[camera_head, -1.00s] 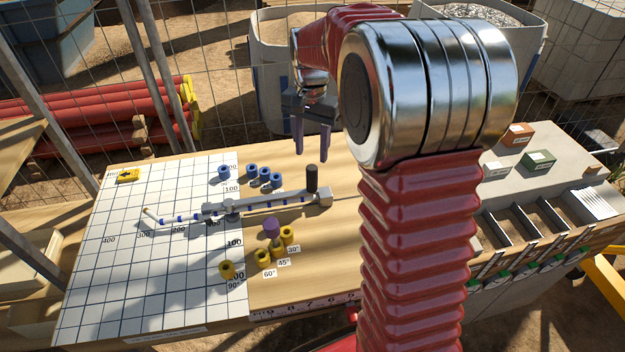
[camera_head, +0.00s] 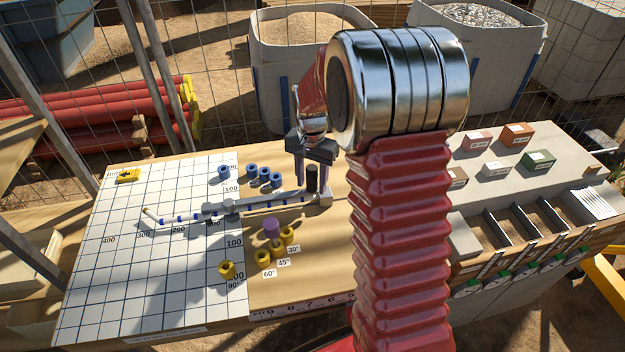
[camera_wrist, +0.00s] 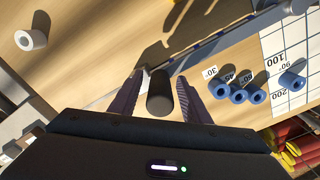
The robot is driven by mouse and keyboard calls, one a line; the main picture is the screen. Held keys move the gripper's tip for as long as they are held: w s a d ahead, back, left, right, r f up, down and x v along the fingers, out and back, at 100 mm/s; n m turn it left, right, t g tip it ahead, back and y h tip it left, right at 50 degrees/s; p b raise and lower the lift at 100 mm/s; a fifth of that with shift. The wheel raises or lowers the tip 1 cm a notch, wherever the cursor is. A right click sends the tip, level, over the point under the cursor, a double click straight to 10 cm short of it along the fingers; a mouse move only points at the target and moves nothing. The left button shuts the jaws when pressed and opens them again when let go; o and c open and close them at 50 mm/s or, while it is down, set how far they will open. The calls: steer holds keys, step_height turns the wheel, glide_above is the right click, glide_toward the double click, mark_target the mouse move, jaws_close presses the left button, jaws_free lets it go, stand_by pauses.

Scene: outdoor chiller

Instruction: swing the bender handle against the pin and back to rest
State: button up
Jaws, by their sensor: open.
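The bender handle (camera_head: 285,201) is a grey bar lying from the pivot block on the white grid board to the right. A black upright grip (camera_head: 312,180) stands on its right end. My gripper (camera_head: 312,185) is open, with its purple fingers on both sides of the black grip. In the wrist view the grip (camera_wrist: 160,94) stands between the two fingers (camera_wrist: 156,82), with a gap visible on each side. A thin tube with blue bands (camera_head: 162,219) extends left from the bender.
Yellow collars (camera_head: 227,268) with angle labels sit in front of the bar. Blue collars (camera_head: 252,171) sit behind it. A divided tray (camera_head: 520,225) and small blocks are right of my arm. Bare wood lies around the handle.

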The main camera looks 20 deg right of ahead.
jaws_close()
stand_by(0.5)
stand_by(0.8)
steer(key=shift+s+d, duration=0.1)
steer(key=shift+d, duration=0.05)
